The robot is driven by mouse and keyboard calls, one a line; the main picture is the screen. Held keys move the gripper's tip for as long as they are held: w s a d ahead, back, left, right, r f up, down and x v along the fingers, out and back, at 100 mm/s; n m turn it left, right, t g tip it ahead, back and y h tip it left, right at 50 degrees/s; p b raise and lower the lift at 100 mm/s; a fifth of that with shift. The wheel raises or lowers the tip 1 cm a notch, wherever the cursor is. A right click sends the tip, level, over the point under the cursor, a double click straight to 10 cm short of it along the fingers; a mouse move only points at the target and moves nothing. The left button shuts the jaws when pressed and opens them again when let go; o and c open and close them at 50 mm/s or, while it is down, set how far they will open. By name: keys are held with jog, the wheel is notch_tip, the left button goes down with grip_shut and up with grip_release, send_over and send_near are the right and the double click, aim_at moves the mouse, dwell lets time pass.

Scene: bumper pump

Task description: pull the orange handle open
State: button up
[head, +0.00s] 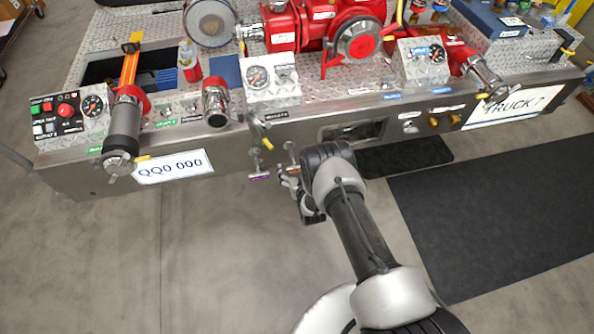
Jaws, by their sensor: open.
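My gripper (284,174) is in front of the bumper's front face, just left of the window-like opening. Its jaws are open. It is close to a small pull handle (290,149), whose front end is partly hidden by the jaws; I cannot tell its colour or whether they touch. A second pull handle with a purple end (259,176) hangs just left of the jaws. A long orange bar (130,62) lies at the upper left of the bumper, far from my gripper. I cannot tell which part is the orange handle.
The metal bumper (225,137) spans the view, with a red pump (335,25), gauges and hose outlets on top. A yellow-tipped lever (265,141) sits just above the pull handles. A dark mat (500,205) lies right; the floor at left is clear.

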jog(key=v, duration=1.2)
jog(key=w+d+r+g+h, duration=0.1)
jog(key=w+r, duration=0.2)
jog(key=r, duration=0.5)
jog(key=w+d+r+m+g, duration=0.1)
jog(key=w+r, duration=0.2)
jog(key=r, duration=0.4)
jog(key=w+d+r+g+h, duration=0.1)
jog(key=w+d+r, duration=0.15)
jog(key=r, duration=0.55)
jog(key=s+d+r, duration=0.3)
jog(key=s+r, duration=0.1)
jog(key=r, duration=0.6)
jog(key=s+d+r+m+g+h, duration=0.1)
jog(key=s+d+r+m+g, duration=0.3)
jog(key=s+r, duration=1)
jog(key=s+d+n+g, duration=0.1)
jog(key=s+d, duration=0.2)
jog(key=s, duration=1.6)
jog(key=shift+d+n+h, duration=0.2)
jog(key=shift+n+h, duration=0.2)
jog(key=shift+w+r, duration=0.1)
jog(key=shift+r, duration=0.05)
